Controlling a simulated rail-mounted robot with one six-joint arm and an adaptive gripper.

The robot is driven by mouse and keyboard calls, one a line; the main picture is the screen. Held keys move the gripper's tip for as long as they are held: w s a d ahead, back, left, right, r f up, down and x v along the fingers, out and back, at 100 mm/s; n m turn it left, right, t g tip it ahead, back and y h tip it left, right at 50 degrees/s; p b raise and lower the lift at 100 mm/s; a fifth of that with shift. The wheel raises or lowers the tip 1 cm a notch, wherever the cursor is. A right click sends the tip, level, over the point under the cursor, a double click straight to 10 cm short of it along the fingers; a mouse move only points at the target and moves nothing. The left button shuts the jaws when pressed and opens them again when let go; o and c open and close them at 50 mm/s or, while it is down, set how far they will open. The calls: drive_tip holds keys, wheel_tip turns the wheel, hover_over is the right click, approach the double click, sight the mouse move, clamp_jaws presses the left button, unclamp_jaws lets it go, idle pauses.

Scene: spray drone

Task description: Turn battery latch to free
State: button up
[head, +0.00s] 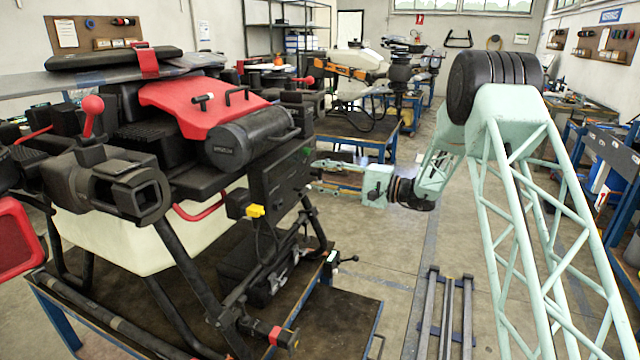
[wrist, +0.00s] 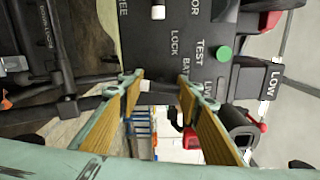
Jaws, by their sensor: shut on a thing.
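The drone's black side panel (head: 280,180) faces my arm; in the wrist view the panel (wrist: 180,45) carries printed words such as LOCK and TEST. My gripper (head: 314,175) reaches it from the right. In the wrist view my gripper (wrist: 163,88) has its two padded fingers spread around a dark bar, the battery latch (wrist: 160,86), at the panel's lower edge. The fingers are shut on it. The bar lies roughly across the gap; its exact shape and turn angle are partly hidden by the fingertips.
A green button (wrist: 224,53) and a white knob (wrist: 158,12) sit on the panel near the fingers. The drone's black legs stand on the workbench (head: 345,310). Floor to the right is open around the rails (head: 447,310).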

drive_tip(key=shift+n+b, duration=1)
drive_tip(key=shift+b, duration=0.3)
drive_tip(key=o, duration=0.8)
drive_tip(key=shift+o, duration=0.2)
drive_tip(key=shift+d, duration=0.1)
drive_tip(key=v, duration=1.1)
drive_tip(key=shift+s+d, duration=0.2)
drive_tip(key=shift+d, duration=0.15)
drive_tip(key=shift+r, duration=0.1)
